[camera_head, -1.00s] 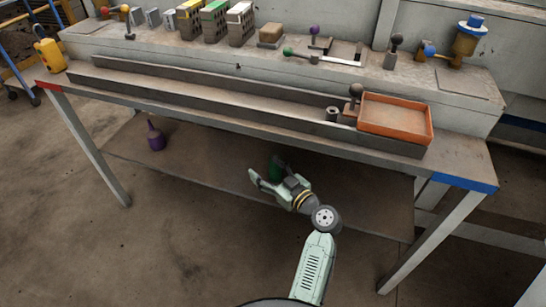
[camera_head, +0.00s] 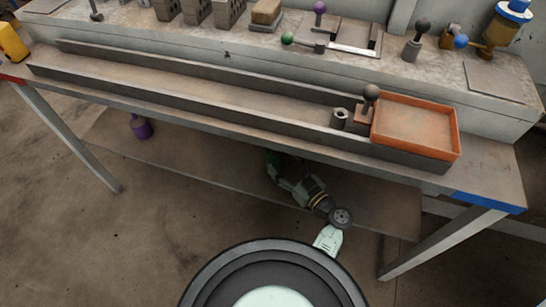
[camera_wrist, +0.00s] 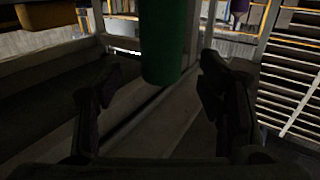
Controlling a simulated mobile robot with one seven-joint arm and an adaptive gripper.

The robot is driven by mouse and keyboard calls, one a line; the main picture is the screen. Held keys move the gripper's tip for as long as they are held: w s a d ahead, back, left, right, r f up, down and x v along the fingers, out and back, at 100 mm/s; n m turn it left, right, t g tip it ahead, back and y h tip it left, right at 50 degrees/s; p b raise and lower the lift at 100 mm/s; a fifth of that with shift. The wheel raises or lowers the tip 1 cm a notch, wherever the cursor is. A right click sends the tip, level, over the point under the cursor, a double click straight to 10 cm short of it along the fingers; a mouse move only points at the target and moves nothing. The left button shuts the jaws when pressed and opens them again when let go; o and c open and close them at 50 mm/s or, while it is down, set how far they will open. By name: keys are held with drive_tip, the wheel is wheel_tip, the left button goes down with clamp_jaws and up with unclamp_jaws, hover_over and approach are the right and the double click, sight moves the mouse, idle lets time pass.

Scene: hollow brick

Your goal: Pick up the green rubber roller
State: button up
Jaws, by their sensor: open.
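The green rubber roller (camera_wrist: 166,42) shows in the wrist view as a green cylinder at the top middle, its far part cut off by the frame edge. It lies in the gap between the fingers of my gripper (camera_wrist: 158,88), with dark space visible on both sides, so the fingers do not appear closed on it. In the head view a small green part of the roller (camera_head: 271,160) shows under the bench edge, mostly hidden. My gripper (camera_head: 281,176) is beside it, under the bench top and above the lower shelf. The gripper is open.
The bench top's front edge (camera_head: 250,140) overhangs my arm. A purple bottle-like thing (camera_head: 141,127) stands on the lower shelf (camera_head: 200,170) to the left. An orange tray (camera_head: 457,142) and a long grey channel sit above. Bench legs stand at both sides.

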sight(278, 160)
drive_tip(key=x, duration=0.2)
drive_tip(key=p+x, duration=0.1)
drive_tip(key=x, duration=0.1)
drive_tip(key=p+x, duration=0.1)
drive_tip(key=x, duration=0.1)
drive_tip(key=shift+s+f, duration=0.1)
drive_tip(key=shift+f, duration=0.2)
clamp_jaws()
idle(0.5)
